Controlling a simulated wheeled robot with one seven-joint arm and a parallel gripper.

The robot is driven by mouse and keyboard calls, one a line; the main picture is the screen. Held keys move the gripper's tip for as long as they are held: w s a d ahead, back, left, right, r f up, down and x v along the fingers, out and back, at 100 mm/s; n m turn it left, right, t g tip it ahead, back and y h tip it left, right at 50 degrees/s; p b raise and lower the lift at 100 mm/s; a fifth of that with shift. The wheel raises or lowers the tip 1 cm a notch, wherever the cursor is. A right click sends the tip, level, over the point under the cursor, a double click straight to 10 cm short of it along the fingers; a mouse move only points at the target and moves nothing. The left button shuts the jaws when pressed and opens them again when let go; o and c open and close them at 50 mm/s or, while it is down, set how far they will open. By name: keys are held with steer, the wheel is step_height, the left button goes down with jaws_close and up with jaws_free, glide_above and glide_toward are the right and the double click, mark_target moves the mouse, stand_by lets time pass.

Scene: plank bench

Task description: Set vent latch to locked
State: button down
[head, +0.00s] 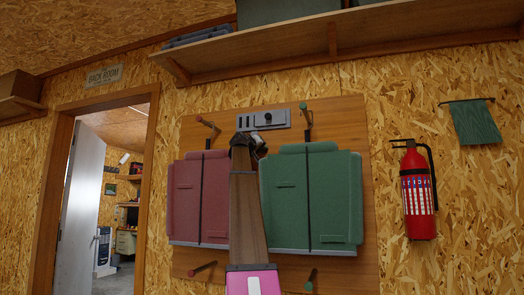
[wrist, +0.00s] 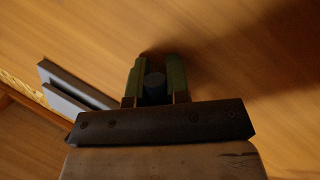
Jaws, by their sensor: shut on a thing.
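A grey metal plate (head: 263,119) with a dark round knob and small dark slots is fixed near the top of a wooden board. No lettering is readable on it, and I cannot tell for sure which part is the vent latch. My gripper (head: 258,145) is just below this plate, between the red and green panels. In the wrist view, my gripper's green fingers (wrist: 156,75) are shut on a dark round peg (wrist: 154,88). The fingers and arm hide most of the peg, and its link to the latch is not visible.
A red panel (head: 187,205) and a green panel (head: 335,200) hang on the board close beside my arm. Coloured pegs stick out above and below them. A shelf (head: 380,38) runs overhead. A fire extinguisher (head: 418,195) hangs at right; a doorway stands open at left.

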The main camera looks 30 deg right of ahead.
steer(key=shift+s+d+r+n, duration=0.1)
steer(key=shift+r+n, duration=0.05)
steer(key=shift+n, duration=0.25)
steer(key=c, duration=1.1)
jaws_free()
steer(key=v, duration=1)
steer(key=shift+s+a, duration=0.15)
steer(key=shift+a, duration=0.2)
